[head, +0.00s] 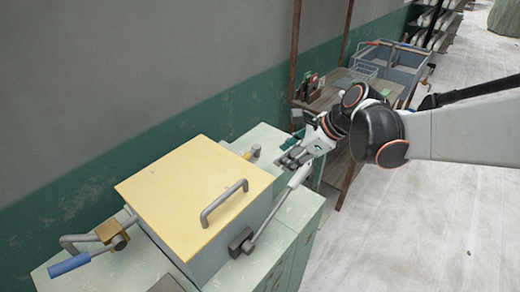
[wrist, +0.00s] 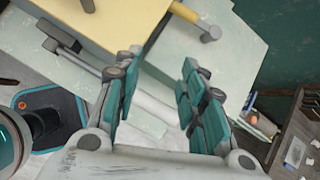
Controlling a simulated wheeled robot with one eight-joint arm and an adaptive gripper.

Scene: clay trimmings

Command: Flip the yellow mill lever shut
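The mill is a pale box with a yellow lid (head: 190,190) and a grey lid handle (head: 224,203). A small yellow lever (head: 247,155) with a grey end shows behind the box. It also shows at the top of the wrist view (wrist: 185,12). A white-handled lever (head: 297,176) rises from a dark pivot block at the box's near right side. My gripper (head: 287,160) is open beside the white handle's upper end. In the wrist view, the white handle (wrist: 155,105) crosses between the spread teal-padded fingers (wrist: 155,85); I cannot tell whether they touch it.
A blue-handled lever (head: 70,264) sticks out at the box's left. The pale green cabinet (head: 305,212) carries the box. Behind the gripper stands a wooden table (head: 325,98) with small items, and a grey-blue bin (head: 400,68). The floor at right is clear.

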